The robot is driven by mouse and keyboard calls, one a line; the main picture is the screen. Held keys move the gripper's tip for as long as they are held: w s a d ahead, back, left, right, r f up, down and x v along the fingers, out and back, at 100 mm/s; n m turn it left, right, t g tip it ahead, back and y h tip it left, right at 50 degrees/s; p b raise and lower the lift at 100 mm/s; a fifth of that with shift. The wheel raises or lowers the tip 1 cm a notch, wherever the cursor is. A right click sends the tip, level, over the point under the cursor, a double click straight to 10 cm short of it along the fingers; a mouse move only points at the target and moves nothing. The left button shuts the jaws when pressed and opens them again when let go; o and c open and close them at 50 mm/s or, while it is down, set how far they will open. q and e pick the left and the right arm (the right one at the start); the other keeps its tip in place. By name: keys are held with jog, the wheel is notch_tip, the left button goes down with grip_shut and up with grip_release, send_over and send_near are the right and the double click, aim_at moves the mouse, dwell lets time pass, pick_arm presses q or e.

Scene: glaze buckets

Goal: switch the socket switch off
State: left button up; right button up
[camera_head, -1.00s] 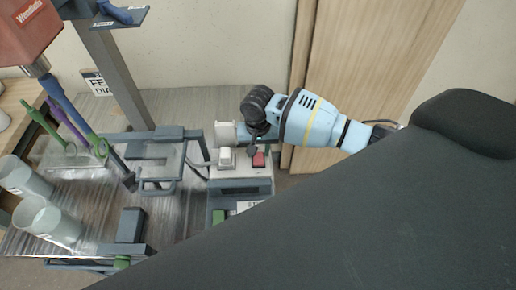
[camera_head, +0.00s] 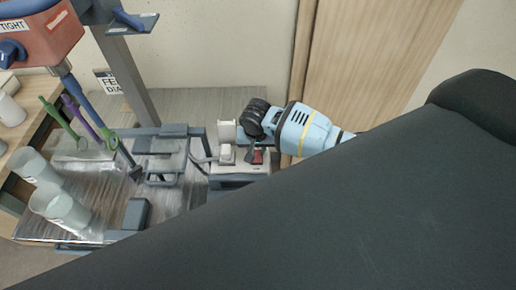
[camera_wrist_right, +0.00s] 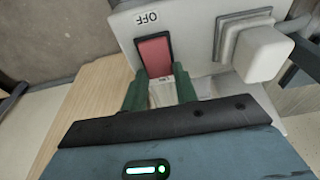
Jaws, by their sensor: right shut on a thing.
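The red socket switch (camera_head: 258,157) is on the grey-white socket box (camera_head: 239,168), right of a white plug (camera_head: 226,154). In the right wrist view the red switch (camera_wrist_right: 155,55) shows up close, with the word OFF on the box face (camera_wrist_right: 182,22) beyond it and the white plug (camera_wrist_right: 262,52) to the right. My right gripper (camera_wrist_right: 160,88) has its two green fingers at either side of the switch's near end, shut on it. In the head view this gripper (camera_head: 251,148) is at the box, partly covering the switch. My left gripper is not in view.
A red-brown machine head (camera_head: 42,42) hangs above. A wooden door (camera_head: 375,60) is behind. My dark body part hides the lower right.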

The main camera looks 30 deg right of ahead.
aim_at(257, 157)
jog(key=o, duration=1)
jog(key=shift+s+a+r, duration=0.1)
jog(key=shift+s+r, duration=0.15)
jog(key=shift+r, duration=1.05)
jog(key=shift+s+a+r, duration=0.1)
jog(key=shift+s+r, duration=0.1)
jog(key=shift+r, duration=1.05)
jog(key=shift+s+a+r, duration=0.1)
jog(key=shift+s+r, duration=0.15)
jog(key=shift+r, duration=1.05)
jog(key=shift+s+f, duration=0.1)
